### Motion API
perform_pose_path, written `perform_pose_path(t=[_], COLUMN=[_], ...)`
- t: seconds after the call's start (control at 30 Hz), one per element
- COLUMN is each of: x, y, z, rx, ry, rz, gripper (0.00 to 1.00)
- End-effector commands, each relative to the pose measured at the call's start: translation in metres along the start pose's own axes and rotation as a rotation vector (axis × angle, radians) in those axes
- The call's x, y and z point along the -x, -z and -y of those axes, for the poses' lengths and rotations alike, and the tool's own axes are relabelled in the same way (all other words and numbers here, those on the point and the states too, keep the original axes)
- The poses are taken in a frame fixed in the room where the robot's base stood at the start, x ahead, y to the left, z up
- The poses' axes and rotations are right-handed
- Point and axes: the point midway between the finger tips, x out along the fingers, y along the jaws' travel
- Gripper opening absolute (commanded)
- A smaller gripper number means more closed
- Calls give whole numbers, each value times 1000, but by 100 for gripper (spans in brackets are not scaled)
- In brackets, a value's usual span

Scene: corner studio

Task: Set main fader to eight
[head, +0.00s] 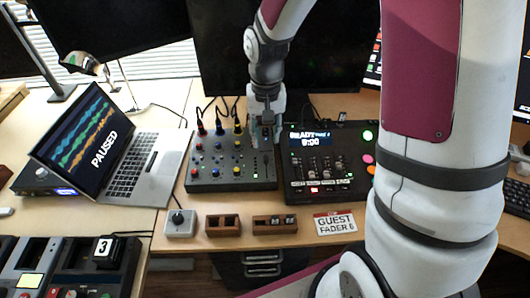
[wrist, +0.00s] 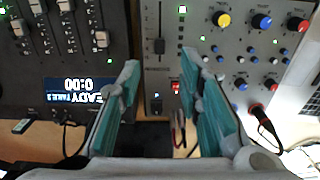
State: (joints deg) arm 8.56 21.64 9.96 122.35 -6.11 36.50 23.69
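The grey mixer (head: 205,186) stands on the desk with coloured knobs and a single fader slot at its right side. In the wrist view, the slot runs up from between my fingers, with a dark fader cap (wrist: 159,46) in it. The scale beside it is too small to read. My gripper (head: 266,128) is over the back right part of the mixer. In the wrist view, my gripper (wrist: 158,68) is open, its two teal-padded fingers apart with nothing between them. The cap lies beyond the fingertips, apparently untouched.
A black console (head: 296,195) with several faders and a screen stands right of the mixer. An open laptop (head: 160,145) is at left. A small knob box (head: 180,228), wooden blocks (head: 222,226) and a "Guest Fader 6" card (head: 335,222) lie in front. Cables run behind the mixer.

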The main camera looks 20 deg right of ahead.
Motion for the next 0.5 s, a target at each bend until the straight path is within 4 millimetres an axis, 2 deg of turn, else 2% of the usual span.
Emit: perform_pose_path(t=[0.03,0.2,0.4,0.5], x=[-12,-44,-69,-75], y=[0,-1,0,0], z=[0,0,0,0], rx=[1,0,1,0], ry=[-1,-1,-1,0], rz=[4,4,2,0], gripper=[32,32,32,32])
